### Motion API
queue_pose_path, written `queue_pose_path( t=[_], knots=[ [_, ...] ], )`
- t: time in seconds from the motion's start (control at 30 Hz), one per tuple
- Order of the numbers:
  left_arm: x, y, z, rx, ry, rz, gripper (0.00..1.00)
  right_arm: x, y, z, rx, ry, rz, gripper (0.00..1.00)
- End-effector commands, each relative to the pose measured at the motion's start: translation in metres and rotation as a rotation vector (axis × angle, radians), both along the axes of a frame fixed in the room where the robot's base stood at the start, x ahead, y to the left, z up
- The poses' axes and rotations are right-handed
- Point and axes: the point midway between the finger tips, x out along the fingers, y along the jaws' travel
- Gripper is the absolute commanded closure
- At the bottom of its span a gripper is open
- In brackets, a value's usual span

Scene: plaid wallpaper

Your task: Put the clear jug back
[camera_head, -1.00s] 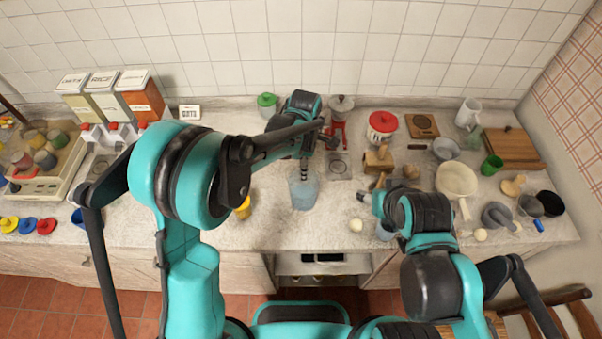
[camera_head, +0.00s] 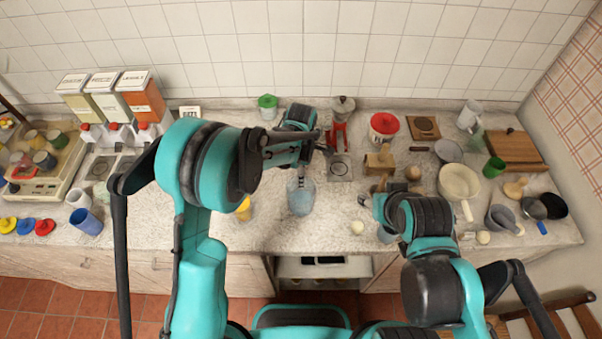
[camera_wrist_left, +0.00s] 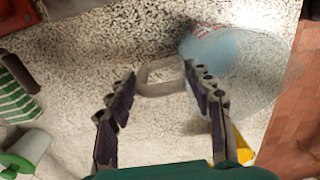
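The clear jug (camera_head: 301,200), bluish and see-through, stands upright on the counter near the front middle in the head view. In the left wrist view the jug (camera_wrist_left: 240,70) lies at the upper right, with its pale loop handle (camera_wrist_left: 160,78) reaching between my left fingers. My left gripper (camera_wrist_left: 163,88) is open around the handle, with a gap on the left side; the right finger is close to the jug's wall.
Counter in front of the jug is clear.

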Motion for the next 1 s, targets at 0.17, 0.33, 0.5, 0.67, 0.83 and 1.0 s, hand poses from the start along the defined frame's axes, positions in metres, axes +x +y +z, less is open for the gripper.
queue_pose_path(
  t=[0.17,0.33,0.5,0.67,0.83,1.0],
  knots=[
    [0.000,0.000,0.001,0.000,0.000,0.000,0.30,0.000,0.000,0.001,0.000,0.000,0.000,0.49],
    [0.000,0.000,0.001,0.000,0.000,0.000,0.30,0.000,0.000,0.001,0.000,0.000,0.000,0.49],
    [0.000,0.000,0.016,0.000,0.000,0.000,0.30,0.000,0.000,0.006,0.000,0.000,0.000,0.49],
    [0.000,0.000,0.050,0.000,0.000,0.000,0.30,0.000,0.000,0.012,0.000,0.000,0.000,0.49],
    [0.000,0.000,0.087,0.000,0.000,0.000,0.30,0.000,0.000,0.017,0.000,0.000,0.000,0.49],
    [0.001,-0.001,0.113,0.000,0.000,0.000,0.30,0.000,0.000,0.020,0.000,0.000,0.000,0.49]
  ],
)
